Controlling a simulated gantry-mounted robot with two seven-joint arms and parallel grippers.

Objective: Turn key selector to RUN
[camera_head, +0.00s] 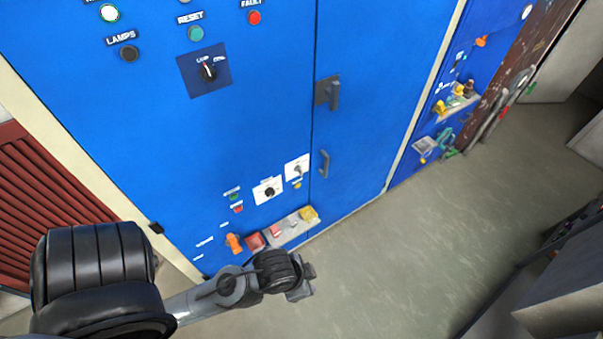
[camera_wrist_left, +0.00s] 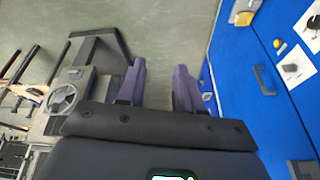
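A blue cabinet front carries several rotary selectors. The labels are too small to tell which is the key selector with RUN. My left gripper (camera_head: 305,280) is below these, in front of the cabinet, touching nothing visible. In the left wrist view its two purple fingers (camera_wrist_left: 159,68) are apart and empty. My right gripper is not in view.
A small ledge (camera_head: 290,230) with red and yellow items juts out beneath the lower selectors. Door handles (camera_head: 334,93) and (camera_head: 324,163) protrude to their right. A handwheel (camera_wrist_left: 62,98) shows in the left wrist view. The grey floor (camera_head: 420,240) is open at right.

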